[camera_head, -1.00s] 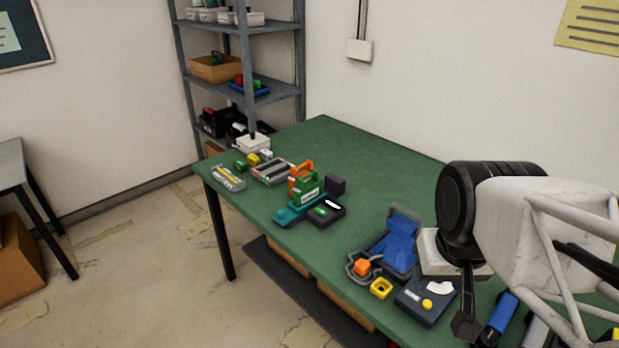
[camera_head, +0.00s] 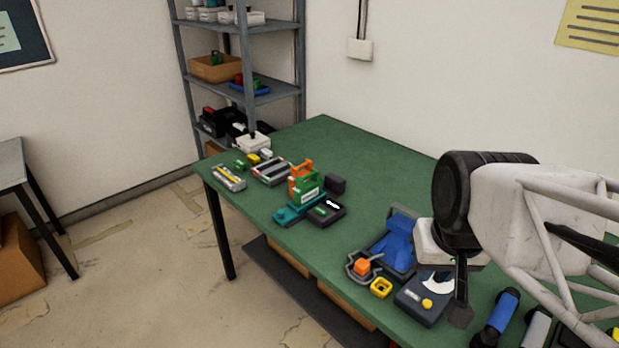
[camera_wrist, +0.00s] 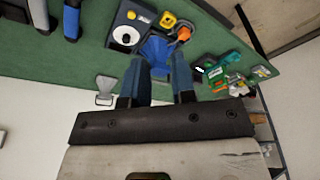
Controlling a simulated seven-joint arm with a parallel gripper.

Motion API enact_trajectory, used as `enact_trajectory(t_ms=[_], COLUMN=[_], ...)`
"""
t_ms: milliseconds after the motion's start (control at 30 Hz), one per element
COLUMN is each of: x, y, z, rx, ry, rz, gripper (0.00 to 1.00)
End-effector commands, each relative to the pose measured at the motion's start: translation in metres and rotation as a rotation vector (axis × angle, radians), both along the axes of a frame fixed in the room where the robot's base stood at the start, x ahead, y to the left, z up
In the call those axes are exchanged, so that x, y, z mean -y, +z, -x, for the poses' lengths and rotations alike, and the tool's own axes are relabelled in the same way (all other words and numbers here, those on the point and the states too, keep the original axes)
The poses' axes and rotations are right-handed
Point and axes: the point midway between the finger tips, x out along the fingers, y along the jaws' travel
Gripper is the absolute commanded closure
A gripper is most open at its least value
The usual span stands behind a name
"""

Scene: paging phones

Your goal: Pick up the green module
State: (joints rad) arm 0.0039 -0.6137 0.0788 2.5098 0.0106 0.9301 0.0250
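A small green block (camera_head: 240,165) lies at the far left end of the green table, beside a yellow and a white block. A second green piece (camera_head: 306,186) sits upright with an orange frame on a teal and dark device (camera_head: 298,214). I cannot tell which of the two is the module. My gripper (camera_wrist: 158,66) is open and empty in the wrist view, its two fingers apart above the table. In the head view my gripper (camera_head: 460,314) hangs at the right, near a dark box with a yellow knob, well away from both green pieces. One finger hides the other there.
A blue tray (camera_head: 396,250), an orange block (camera_head: 361,267), a yellow ring (camera_head: 381,288) and the dark box (camera_head: 420,305) lie between my gripper and the device. A blue cylinder (camera_head: 501,315) lies at the right. The table's back middle (camera_head: 385,165) is clear.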

Motion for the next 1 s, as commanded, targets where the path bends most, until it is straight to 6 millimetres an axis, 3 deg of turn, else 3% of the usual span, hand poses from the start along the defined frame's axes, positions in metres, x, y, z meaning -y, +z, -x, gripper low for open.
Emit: enact_trajectory(t_ms=[167,567,1000], x=[-0.010,-0.044,-0.087], y=[0.005,0.012,-0.007], z=[-0.033,-0.144,-0.272], rx=[0.004,0.021,0.029], ry=[-0.026,-0.131,-0.273], rz=[-0.046,-0.197,-0.353], gripper=[0.76,0.76,0.76])
